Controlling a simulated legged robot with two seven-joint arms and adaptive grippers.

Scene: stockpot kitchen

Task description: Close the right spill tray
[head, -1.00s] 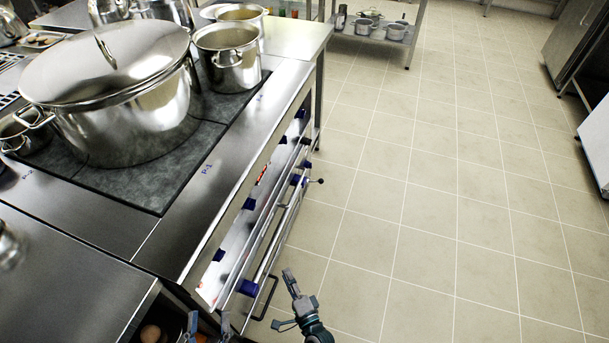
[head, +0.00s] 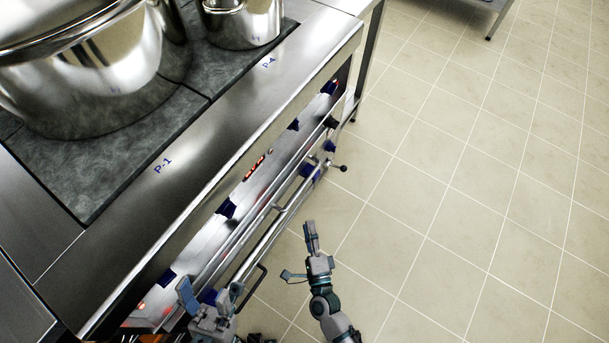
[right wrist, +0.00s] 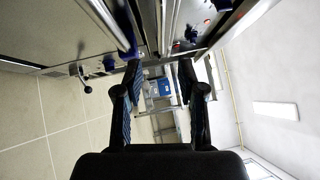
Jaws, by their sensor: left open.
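The steel stove front (head: 225,225) runs diagonally, with blue fittings and a long rail (head: 262,243). A black loop handle (head: 255,287) sticks out at its near end. I cannot clearly tell the right spill tray from the other front parts. My left gripper (head: 211,298) is open at the near end of the front, left of the loop handle; contact is unclear. My right gripper (head: 310,236) is over the floor, right of the rail and apart from it. In the right wrist view its fingers (right wrist: 159,80) are spread with nothing between them.
A large steel pot (head: 90,75) and a smaller pot (head: 243,22) stand on the dark cooktop (head: 110,160). A black-knobbed lever (head: 342,168) juts from the far part of the front. The tiled floor (head: 450,200) to the right is clear.

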